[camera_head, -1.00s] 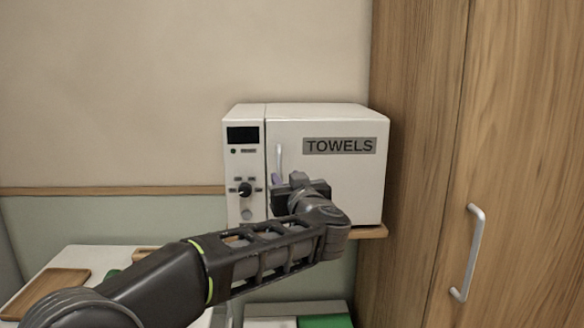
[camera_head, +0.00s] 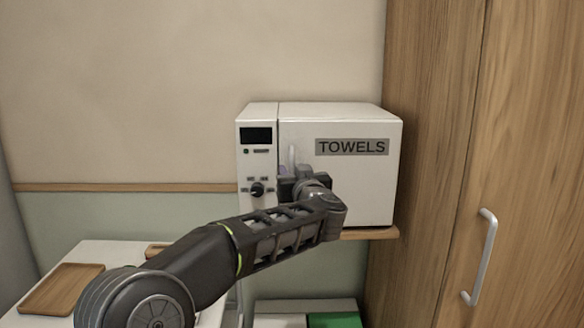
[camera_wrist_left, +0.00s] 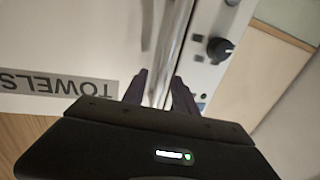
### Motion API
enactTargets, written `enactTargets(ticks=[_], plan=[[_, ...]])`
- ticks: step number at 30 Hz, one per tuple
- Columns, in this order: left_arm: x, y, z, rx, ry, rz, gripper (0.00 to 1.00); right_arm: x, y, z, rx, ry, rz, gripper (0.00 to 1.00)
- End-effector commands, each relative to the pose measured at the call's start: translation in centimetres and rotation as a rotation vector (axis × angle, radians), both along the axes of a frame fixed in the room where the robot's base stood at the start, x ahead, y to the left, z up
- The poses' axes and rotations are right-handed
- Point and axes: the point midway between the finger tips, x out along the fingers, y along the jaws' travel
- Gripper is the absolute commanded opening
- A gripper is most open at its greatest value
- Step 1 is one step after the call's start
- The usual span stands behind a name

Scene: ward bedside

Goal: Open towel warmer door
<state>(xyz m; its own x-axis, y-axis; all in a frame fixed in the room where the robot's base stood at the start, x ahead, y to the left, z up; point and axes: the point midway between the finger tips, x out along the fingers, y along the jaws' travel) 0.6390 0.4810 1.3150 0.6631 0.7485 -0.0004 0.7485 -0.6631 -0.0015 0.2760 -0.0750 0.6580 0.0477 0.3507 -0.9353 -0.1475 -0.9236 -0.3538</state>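The white towel warmer (camera_head: 390,190) stands on a wooden shelf, its door (camera_head: 345,120) labelled TOWELS and looking closed. The pale upright handle (camera_head: 292,154) is at the door's left edge, its lower part hidden by my left gripper (camera_head: 286,171). In the left wrist view the handle (camera_wrist_left: 176,40) runs down between the two dark fingertips of my left gripper (camera_wrist_left: 158,76). The fingers are apart, one on each side of the bar, and I see no clear grip on it. My right gripper does not show.
The control panel with a black knob (camera_head: 257,189) is left of the door. A tall wooden cabinet (camera_head: 430,170) stands close on the right, with its own handle (camera_head: 484,256). A brown tray (camera_head: 62,288) lies on the white surface at lower left.

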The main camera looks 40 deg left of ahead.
Motion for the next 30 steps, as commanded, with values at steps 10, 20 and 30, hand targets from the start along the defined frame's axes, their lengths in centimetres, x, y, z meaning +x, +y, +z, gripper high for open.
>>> enactTargets(ticks=[10, 20, 30], plan=[[0.79, 0.98, -0.03, 0.0, 0.0, 0.001, 0.34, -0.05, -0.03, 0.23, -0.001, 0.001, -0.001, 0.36], [0.77, 0.95, -0.03, 0.0, 0.0, 0.001, 0.13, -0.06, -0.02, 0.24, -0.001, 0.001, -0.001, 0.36], [0.77, 0.93, -0.03, 0.0, 0.0, 0.0, 0.0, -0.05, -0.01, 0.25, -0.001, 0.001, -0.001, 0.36]])
